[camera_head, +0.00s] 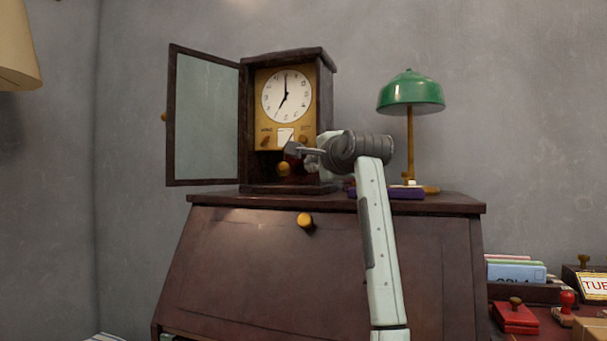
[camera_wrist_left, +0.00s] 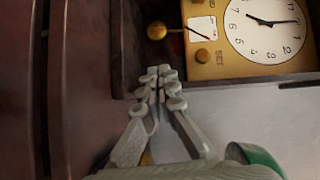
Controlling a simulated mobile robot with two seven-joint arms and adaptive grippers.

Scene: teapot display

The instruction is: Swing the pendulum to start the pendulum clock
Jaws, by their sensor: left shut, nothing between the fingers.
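The pendulum clock (camera_head: 318,95) stands on the desk top with its glass door (camera_head: 207,118) swung open to the left. Its white dial (camera_head: 287,95) shows about seven o'clock. The round gold pendulum bob (camera_head: 284,169) hangs in the dark lower opening; it also shows in the left wrist view (camera_wrist_left: 156,31). My left gripper (camera_head: 291,149) is at the front right of the clock, its tips just above and right of the bob in the head view. In the left wrist view its fingers (camera_wrist_left: 158,73) are together, empty and apart from the bob. My right gripper is out of view.
The dark wooden desk (camera_head: 230,250) has a yellow knob (camera_head: 304,220) on its sloped front. A green lamp (camera_head: 410,93) and a purple item (camera_head: 400,192) stand right of the clock. A winding-type knob (camera_wrist_left: 207,56) sits on the gold panel beside the opening.

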